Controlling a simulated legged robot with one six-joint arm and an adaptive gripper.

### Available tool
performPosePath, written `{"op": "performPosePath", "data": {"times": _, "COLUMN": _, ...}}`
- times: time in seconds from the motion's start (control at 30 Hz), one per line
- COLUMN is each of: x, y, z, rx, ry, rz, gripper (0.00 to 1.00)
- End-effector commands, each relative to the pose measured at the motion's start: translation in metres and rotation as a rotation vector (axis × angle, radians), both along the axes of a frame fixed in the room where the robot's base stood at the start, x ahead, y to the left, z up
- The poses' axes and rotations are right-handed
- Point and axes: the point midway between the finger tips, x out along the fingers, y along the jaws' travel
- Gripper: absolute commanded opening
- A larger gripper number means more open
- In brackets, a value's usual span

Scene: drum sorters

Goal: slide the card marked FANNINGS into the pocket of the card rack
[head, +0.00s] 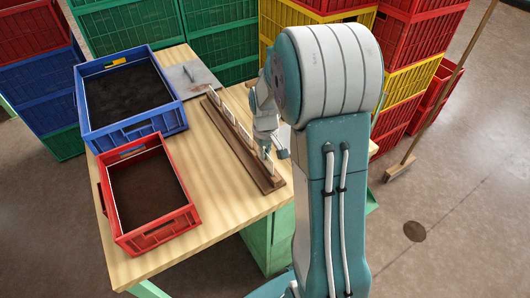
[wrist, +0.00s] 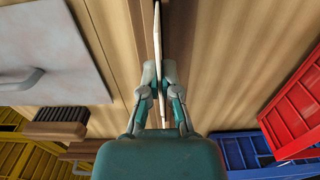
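My gripper (wrist: 159,75) has its two fingers closed on a thin white card (wrist: 157,35), seen edge-on in the wrist view. In the head view my gripper (head: 267,149) is over the near end of the long wooden card rack (head: 240,142), partly hidden by my arm. The rack also shows under the card in the wrist view (wrist: 180,30). Several white cards or dividers (head: 229,112) stand upright along the rack. No lettering is readable, so I cannot tell which card says FANNINGS. Whether the held card's lower edge is inside a pocket cannot be told.
A blue crate (head: 135,130) and a red crate (head: 155,236) with dark contents stand left of the rack on the wooden table (head: 222,206). A grey plate with a handle (head: 190,77) lies at the back. Stacked crates stand behind. A brush (wrist: 60,134) shows in the wrist view.

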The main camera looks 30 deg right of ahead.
Motion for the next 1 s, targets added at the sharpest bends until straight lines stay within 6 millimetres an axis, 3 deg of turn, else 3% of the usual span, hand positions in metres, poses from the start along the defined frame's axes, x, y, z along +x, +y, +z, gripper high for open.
{"op": "performPosePath", "data": {"times": 0.93, "x": 0.0, "y": 0.0, "z": -0.012, "rx": 0.0, "ry": -0.001, "rz": 0.0, "gripper": 0.0}}
{"op": "performPosePath", "data": {"times": 0.97, "x": 0.0, "y": 0.0, "z": -0.012, "rx": 0.0, "ry": -0.001, "rz": 0.0, "gripper": 0.07}}
{"op": "performPosePath", "data": {"times": 1.0, "x": 0.0, "y": 0.0, "z": -0.012, "rx": 0.0, "ry": -0.001, "rz": 0.0, "gripper": 0.25}}
